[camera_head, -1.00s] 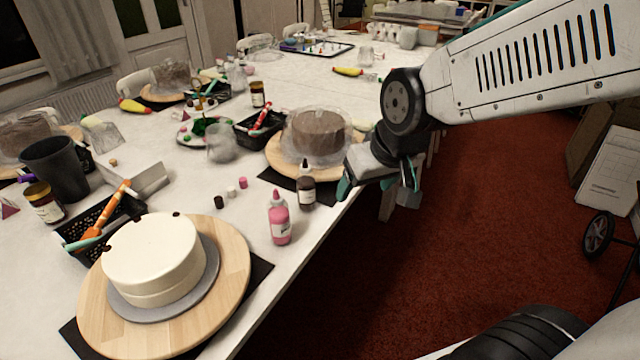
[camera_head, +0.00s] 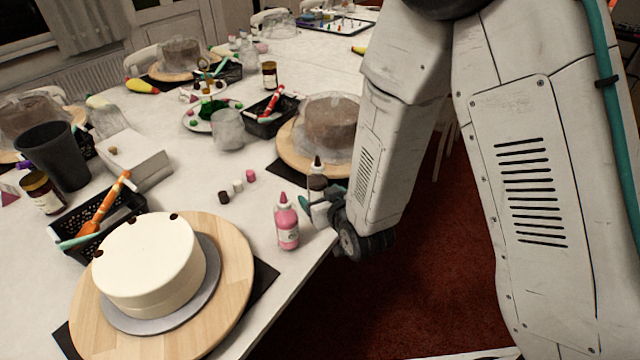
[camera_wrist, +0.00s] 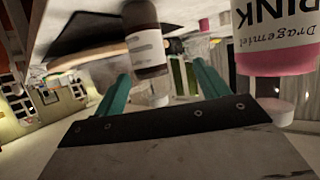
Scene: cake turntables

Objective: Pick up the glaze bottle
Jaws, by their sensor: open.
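Two squeeze bottles stand upright near the table's edge; I cannot tell for certain which is the glaze bottle. The dark brown bottle (camera_head: 317,181) has a white label and is partly hidden by my gripper (camera_head: 318,201). In the wrist view, the dark bottle (camera_wrist: 146,48) appears upside down, in the gap between the teal fingers of my open gripper (camera_wrist: 160,88). I cannot tell if the fingers touch it. The pink bottle (camera_head: 287,224) stands just left of my gripper; in the wrist view the pink bottle (camera_wrist: 275,40) shows large at right, outside the fingers, with "PINK" on its label.
A white cake (camera_head: 150,262) sits on a wooden turntable (camera_head: 232,290) at front left. A wrapped brown cake (camera_head: 328,125) is behind the dark bottle. Red carpet (camera_head: 400,300) lies beyond the table's edge.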

